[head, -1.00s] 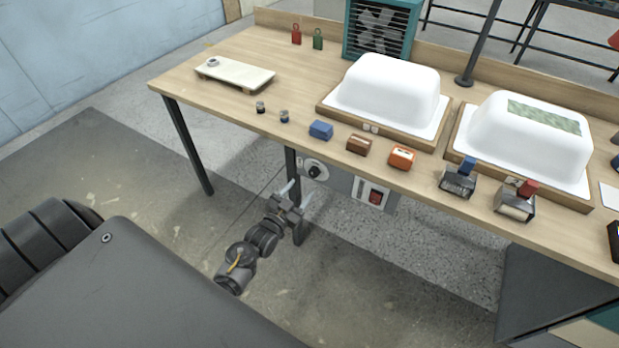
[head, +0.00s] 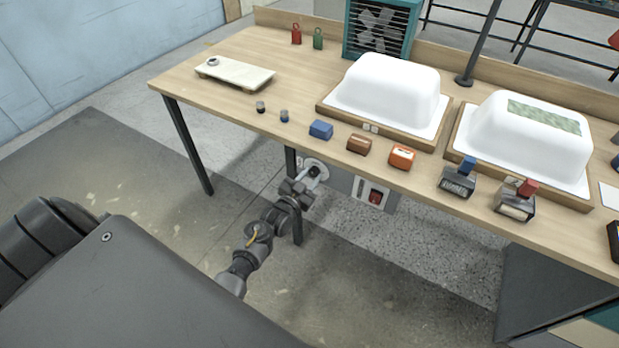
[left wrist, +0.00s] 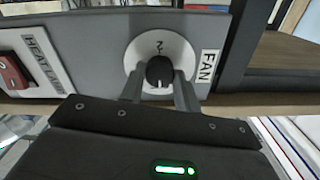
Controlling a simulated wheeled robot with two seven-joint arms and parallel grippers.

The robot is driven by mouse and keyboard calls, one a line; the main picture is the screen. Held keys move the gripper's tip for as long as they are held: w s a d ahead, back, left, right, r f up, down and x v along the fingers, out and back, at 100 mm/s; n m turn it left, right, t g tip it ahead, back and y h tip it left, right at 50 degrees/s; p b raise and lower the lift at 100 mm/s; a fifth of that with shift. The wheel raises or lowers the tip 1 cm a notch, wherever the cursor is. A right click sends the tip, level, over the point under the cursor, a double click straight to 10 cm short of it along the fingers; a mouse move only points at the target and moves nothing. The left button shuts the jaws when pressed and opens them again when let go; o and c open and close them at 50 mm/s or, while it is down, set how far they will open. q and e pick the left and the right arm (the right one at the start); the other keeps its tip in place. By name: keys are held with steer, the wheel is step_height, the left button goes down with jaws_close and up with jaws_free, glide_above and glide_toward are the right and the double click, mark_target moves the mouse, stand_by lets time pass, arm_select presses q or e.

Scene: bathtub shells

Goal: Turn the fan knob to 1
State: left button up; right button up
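The fan knob (left wrist: 160,70) is black and sits on a round white dial (left wrist: 146,49) beside a FAN label (left wrist: 207,66) in the left wrist view. A figure that looks like 2 shows on the dial. A pale mark shows on the knob's lower side in that view. In the head view the dial (head: 319,164) is under the table's front edge, partly covered by my left gripper (head: 310,177). My left gripper (left wrist: 159,88) has one finger on each side of the knob. It looks open; contact is not clear. My right gripper is not in view.
A red switch (left wrist: 13,71) with a HEAT LAMP label (left wrist: 46,58) is on the same grey panel. Above, the table (head: 215,120) holds two white tub shells, stamps and small blocks. A table leg (head: 293,163) stands close to my left gripper.

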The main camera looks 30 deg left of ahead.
arm_select(q)
steer(key=c, duration=0.4)
